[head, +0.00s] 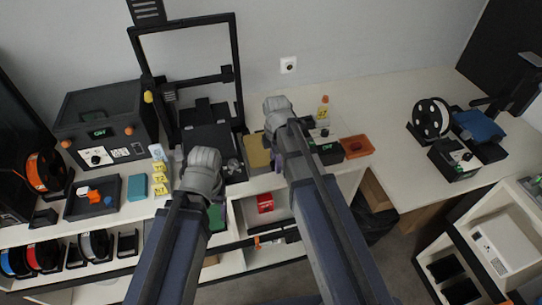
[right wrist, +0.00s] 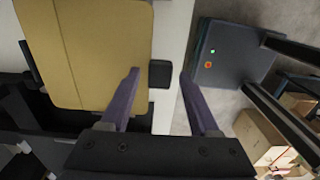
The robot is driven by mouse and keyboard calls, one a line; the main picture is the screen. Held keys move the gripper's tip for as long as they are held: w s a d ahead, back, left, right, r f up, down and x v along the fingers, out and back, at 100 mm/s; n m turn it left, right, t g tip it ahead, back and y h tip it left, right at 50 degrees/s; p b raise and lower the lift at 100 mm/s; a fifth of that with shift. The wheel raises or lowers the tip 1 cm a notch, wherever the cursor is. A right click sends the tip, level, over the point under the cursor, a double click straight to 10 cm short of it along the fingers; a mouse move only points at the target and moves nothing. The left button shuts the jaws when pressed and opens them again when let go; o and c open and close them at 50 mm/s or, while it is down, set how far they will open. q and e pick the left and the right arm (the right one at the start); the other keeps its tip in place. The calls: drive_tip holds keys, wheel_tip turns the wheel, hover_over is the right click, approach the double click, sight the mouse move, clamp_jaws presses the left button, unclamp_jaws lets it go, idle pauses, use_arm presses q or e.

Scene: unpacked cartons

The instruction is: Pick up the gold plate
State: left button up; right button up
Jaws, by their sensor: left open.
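The gold plate (head: 257,151) lies flat at the front of the bench, just left of my right arm in the head view. In the right wrist view the plate (right wrist: 100,50) fills the upper left, with a small black tab (right wrist: 159,73) at its right edge. My right gripper (right wrist: 160,88) is open, its purple fingers on either side of the tab without visibly closing on it. In the head view my right arm hides most of that gripper. My left gripper (head: 204,178) is open, left of the plate; its fingertips are hard to make out.
A black open-frame printer (head: 208,140) stands behind and left of the plate. An orange-brown tray (head: 356,146) and a bottle (head: 323,108) stand to the right. A red box (head: 265,203) sits on a shelf below. The bench further right has free room.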

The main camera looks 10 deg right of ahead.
clamp_jaws()
idle(0.4)
drive_tip(key=shift+r, duration=0.1)
use_arm(q)
wheel_tip(320, 180, up, 10)
drive_tip(key=p, duration=1)
use_arm(e)
wheel_tip(320, 180, up, 10)
use_arm(q)
drive_tip(key=shift+a, duration=0.1)
use_arm(e)
drive_tip(key=shift+a, duration=0.1)
